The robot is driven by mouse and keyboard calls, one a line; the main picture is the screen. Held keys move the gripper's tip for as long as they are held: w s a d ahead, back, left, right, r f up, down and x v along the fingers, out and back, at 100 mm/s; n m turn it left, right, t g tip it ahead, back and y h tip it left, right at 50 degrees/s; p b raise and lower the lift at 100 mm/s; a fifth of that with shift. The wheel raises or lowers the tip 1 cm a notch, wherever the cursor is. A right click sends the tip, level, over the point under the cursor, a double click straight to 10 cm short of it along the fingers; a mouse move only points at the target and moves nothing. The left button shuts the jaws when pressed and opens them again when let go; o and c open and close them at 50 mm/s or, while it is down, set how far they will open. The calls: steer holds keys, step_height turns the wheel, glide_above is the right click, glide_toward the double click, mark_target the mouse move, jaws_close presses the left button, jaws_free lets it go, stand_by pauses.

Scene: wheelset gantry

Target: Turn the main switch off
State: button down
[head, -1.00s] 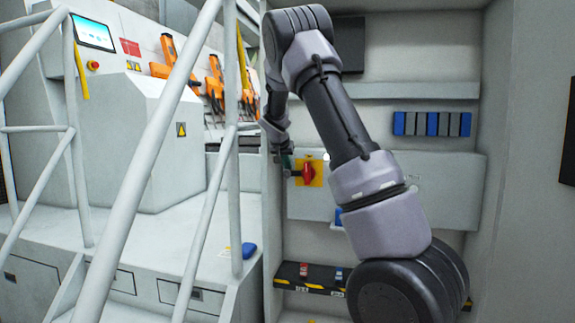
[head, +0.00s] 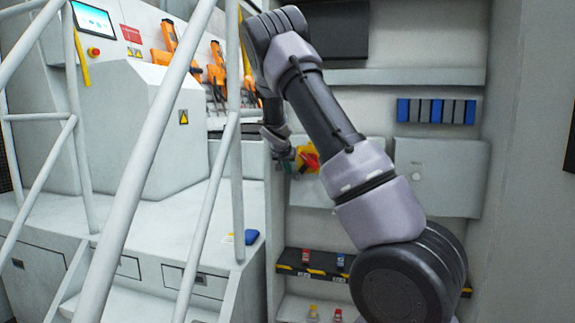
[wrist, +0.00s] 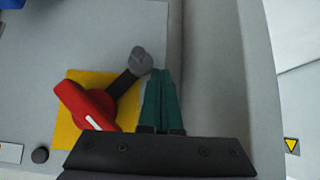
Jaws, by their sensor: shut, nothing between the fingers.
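The main switch is a red rotary handle (wrist: 85,107) on a yellow plate (wrist: 66,136), with a dark side lever ending in a grey knob (wrist: 140,60). In the wrist view the red handle sits diagonally, its white mark toward the lower right. The red handle (head: 311,160) also shows in the head view, partly beside my arm. My gripper (wrist: 160,76) has its green fingers together and empty, just right of the knob; I cannot tell whether they touch it. In the head view my gripper (head: 291,164) is left of the switch, small and partly hidden.
White stair railings (head: 150,140) stand at the left. A striped ledge (head: 318,268) with small locks lies below. A cabinet side wall is close right of the fingers.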

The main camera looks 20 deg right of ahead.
mark_target(296, 179)
steer(key=shift+f+n+g+h, duration=0.3)
steer(key=shift+f+h, duration=0.1)
steer(key=shift+f, duration=0.05)
steer(key=shift+s+d+f, duration=0.15)
steer(key=shift+d+f, duration=0.05)
steer(key=shift+f, duration=0.05)
steer(key=shift+s+d+f, duration=0.2)
steer(key=shift+d+f, duration=0.1)
steer(key=shift+s+d+f+n+g+h, duration=0.1)
steer(key=shift+f+n+g+h, duration=0.2)
steer(key=shift+f+h, duration=0.25)
steer(key=shift+s+d+f+n+g+h, duration=0.35)
steer(key=shift+d+h, duration=0.1)
steer(key=shift+h, duration=0.1)
steer(key=shift+s+d+f+n+g+h, duration=0.25)
steer(key=shift+d+n+h, duration=0.1)
steer(key=shift+d+h, duration=0.15)
